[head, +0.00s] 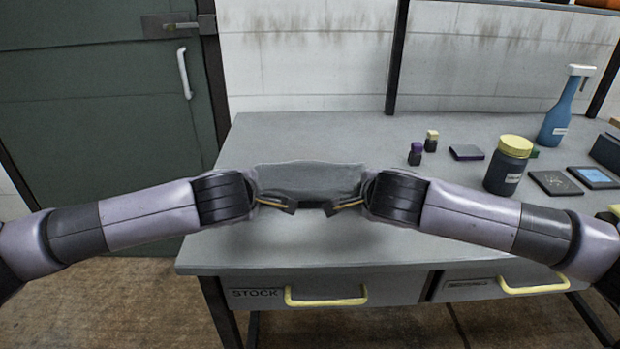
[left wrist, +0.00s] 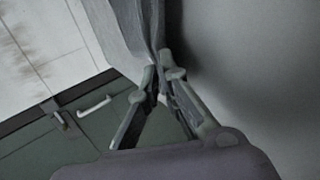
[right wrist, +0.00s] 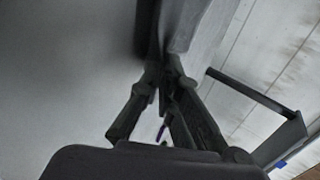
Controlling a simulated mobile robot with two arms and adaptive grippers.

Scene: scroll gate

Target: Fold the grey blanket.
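The grey blanket (head: 308,178) hangs between my two grippers above the grey table, its upper part spread between them. Its lower part merges in colour with the tabletop, so I cannot tell how much of it touches the table. My left gripper (head: 291,206) is shut on one side of the blanket; the cloth (left wrist: 135,30) runs into its fingertips (left wrist: 160,75) in the left wrist view. My right gripper (head: 331,208) is shut on the other side; the cloth (right wrist: 178,25) meets its fingertips (right wrist: 163,80) in the right wrist view.
The table (head: 330,245) has two drawers with yellow handles (head: 327,298). On its right stand a yellow-lidded jar (head: 508,165), a blue bottle (head: 560,115), two small bottles (head: 424,147) and flat dark items (head: 555,183). A green door (head: 100,90) is at the left.

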